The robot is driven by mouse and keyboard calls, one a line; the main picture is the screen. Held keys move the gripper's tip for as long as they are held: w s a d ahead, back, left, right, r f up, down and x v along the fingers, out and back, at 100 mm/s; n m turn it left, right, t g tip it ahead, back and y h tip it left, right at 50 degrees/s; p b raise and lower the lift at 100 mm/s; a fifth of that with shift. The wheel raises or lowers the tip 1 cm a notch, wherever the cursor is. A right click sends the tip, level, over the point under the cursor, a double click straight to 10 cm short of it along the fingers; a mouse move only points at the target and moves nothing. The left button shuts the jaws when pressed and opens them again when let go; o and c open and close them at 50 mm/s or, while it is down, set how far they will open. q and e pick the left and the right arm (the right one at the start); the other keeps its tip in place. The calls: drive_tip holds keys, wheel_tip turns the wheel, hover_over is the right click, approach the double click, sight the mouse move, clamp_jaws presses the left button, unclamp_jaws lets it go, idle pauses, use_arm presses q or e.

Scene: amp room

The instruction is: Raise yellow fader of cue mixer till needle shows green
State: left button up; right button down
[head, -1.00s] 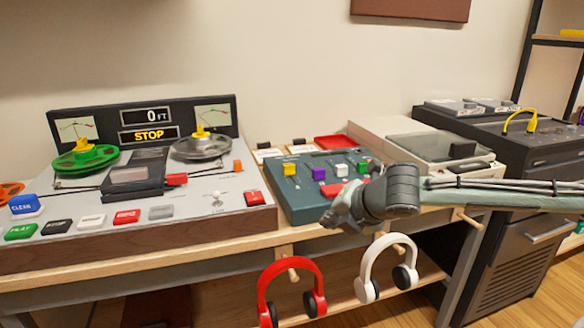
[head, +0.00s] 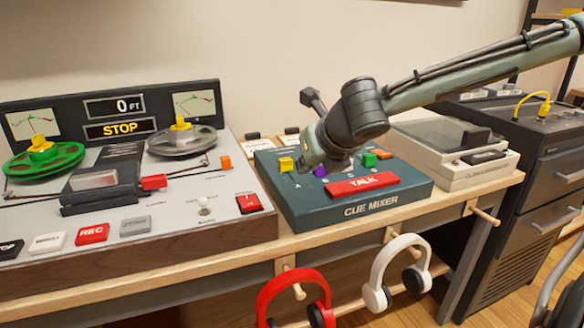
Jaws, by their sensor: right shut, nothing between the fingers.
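The cue mixer (head: 280,212) is a dark teal box on the bench, with a red TALK bar (head: 362,184) along its front. Its yellow fader cap (head: 287,164) is at the left of the row, beside the purple cap (head: 320,171); a green cap (head: 369,160) and an orange cap (head: 384,154) sit to the right. My right gripper (head: 313,160) is shut and empty over the mixer's middle, right of the yellow cap and close to the purple one. Whether it touches the purple cap is unclear. It hides part of the panel. No needle shows on the mixer. My left gripper is out of view.
A tape machine (head: 150,228) with reels and two needle meters stands left of the mixer. A grey-white turntable-like unit (head: 458,178) stands right. Red headphones (head: 270,295) and white headphones (head: 377,270) hang from pegs below the bench edge.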

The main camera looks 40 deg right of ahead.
sight(288, 162)
drive_tip(key=x, duration=0.4)
drive_tip(key=shift+s+f+b, duration=0.1)
drive_tip(key=shift+s+b, duration=0.1)
drive_tip(key=shift+b, duration=0.2)
drive_tip(key=w, duration=0.3)
drive_tip(key=shift+w+d, duration=0.25)
drive_tip(key=shift+d, duration=0.15)
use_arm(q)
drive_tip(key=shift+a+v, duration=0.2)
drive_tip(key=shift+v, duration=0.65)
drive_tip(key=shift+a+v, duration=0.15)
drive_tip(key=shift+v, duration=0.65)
use_arm(e)
drive_tip(key=shift+w+d, duration=0.1)
drive_tip(key=shift+w, duration=0.35)
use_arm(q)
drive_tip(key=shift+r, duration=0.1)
use_arm(e)
drive_tip(key=shift+w+d+r, duration=0.1)
drive_tip(key=shift+w+r, duration=0.1)
drive_tip(key=shift+w+d+p, duration=0.1)
drive_tip(key=shift+w+p, duration=0.4)
drive_tip(key=shift+p, duration=0.2)
drive_tip(key=shift+w+f, duration=0.1)
drive_tip(key=shift+f, duration=0.05)
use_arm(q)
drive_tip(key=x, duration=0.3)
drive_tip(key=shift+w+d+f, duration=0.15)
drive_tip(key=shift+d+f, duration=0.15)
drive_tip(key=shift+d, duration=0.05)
